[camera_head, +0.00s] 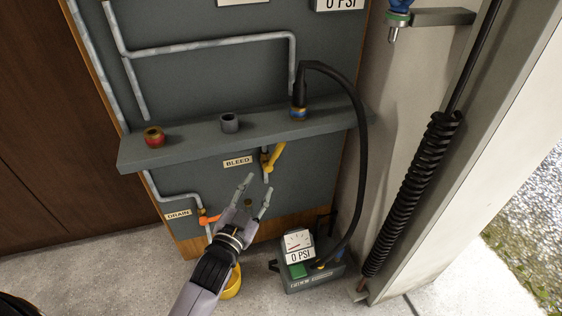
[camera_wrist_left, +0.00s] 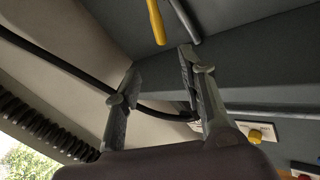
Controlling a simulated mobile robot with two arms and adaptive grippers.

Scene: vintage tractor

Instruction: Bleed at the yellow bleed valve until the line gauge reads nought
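The yellow bleed valve (camera_head: 276,157) is on a short pipe under the shelf, right of the BLEED label (camera_head: 238,161). Its yellow handle slants up to the right. My left gripper (camera_head: 258,184) is open and empty, just below the valve and apart from it. In the left wrist view, a yellow handle (camera_wrist_left: 156,22) shows beyond the open fingers (camera_wrist_left: 160,68). A dial gauge with a 0 PSI plate (camera_head: 299,244) sits on the dark box on the floor. A second 0 PSI plate (camera_head: 338,4) is cut off at the top edge. My right gripper is not in view.
A grey shelf (camera_head: 190,145) holds a red-and-brass fitting, a grey socket and a plugged black hose (camera_head: 362,150). An orange drain valve (camera_head: 208,218) is left of my gripper. A yellow container (camera_head: 233,284) stands on the floor. A coiled hose (camera_head: 412,190) hangs right.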

